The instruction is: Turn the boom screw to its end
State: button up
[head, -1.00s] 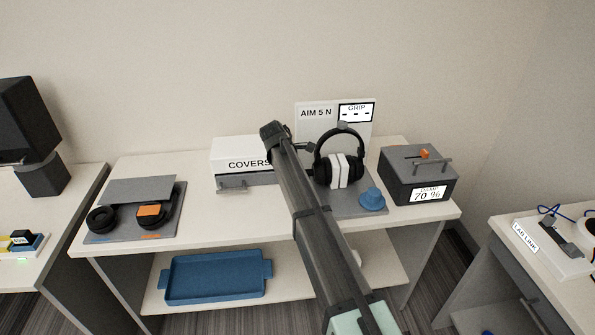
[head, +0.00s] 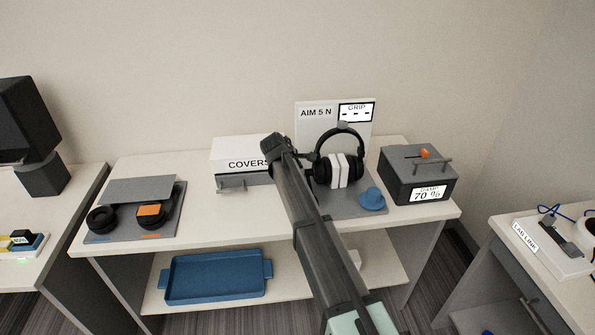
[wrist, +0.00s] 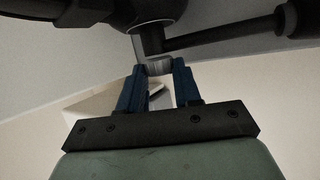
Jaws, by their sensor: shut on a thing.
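A black headset (head: 357,168) with white pads stands upright on a grey plate on the middle table. In the wrist view, a small grey cylindrical piece, which looks like the boom screw (wrist: 158,66), hangs below a dark round part. A dark rod (wrist: 215,39), likely the boom, runs off to the right from it. My gripper (wrist: 159,72) has its two blue fingers on either side of the grey piece, shut on it at the tips. The gripper does not show in the head view. The screw's turn angle cannot be told.
A dark box (head: 397,186) reading 70 % is further right. A COVERS box (head: 235,150) stands left of my arm, and a plate with ear pads (head: 122,226) lies further left. A blue tray (head: 215,280) sits below.

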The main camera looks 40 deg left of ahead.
dwell(0.3)
jog(key=o, duration=1)
jog(key=shift+o, duration=0.2)
jog(key=shift+s, duration=0.1)
jog(key=v, duration=1.3)
jog(key=shift+s+d, duration=0.25)
jog(key=shift+s, duration=0.1)
jog(key=shift+r, duration=0.15)
